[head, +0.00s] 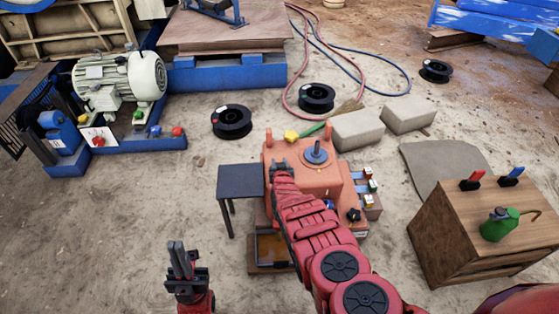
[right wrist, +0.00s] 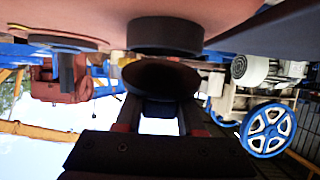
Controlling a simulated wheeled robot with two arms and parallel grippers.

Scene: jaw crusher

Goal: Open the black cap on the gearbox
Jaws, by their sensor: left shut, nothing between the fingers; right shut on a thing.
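The gearbox (head: 322,180) is an orange box in the middle of the head view, with a grey-blue disc and upright stem (head: 316,152) on top. My right arm reaches over it, and my right gripper (head: 280,167) is at the left part of its top. In the right wrist view the gearbox surface is at the top, with a short black cylinder (right wrist: 165,36) on it. The right fingers are shut on a dark round cap (right wrist: 160,78) close to that cylinder. I cannot tell whether they touch. My left gripper (head: 179,260) is shut and empty, upright at the bottom left, away from the gearbox.
A small dark table (head: 240,180) stands just left of the gearbox. A wooden cabinet (head: 470,225) with a green oil can (head: 499,226) is at the right. Concrete blocks (head: 357,130) and black spools (head: 231,122) lie behind.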

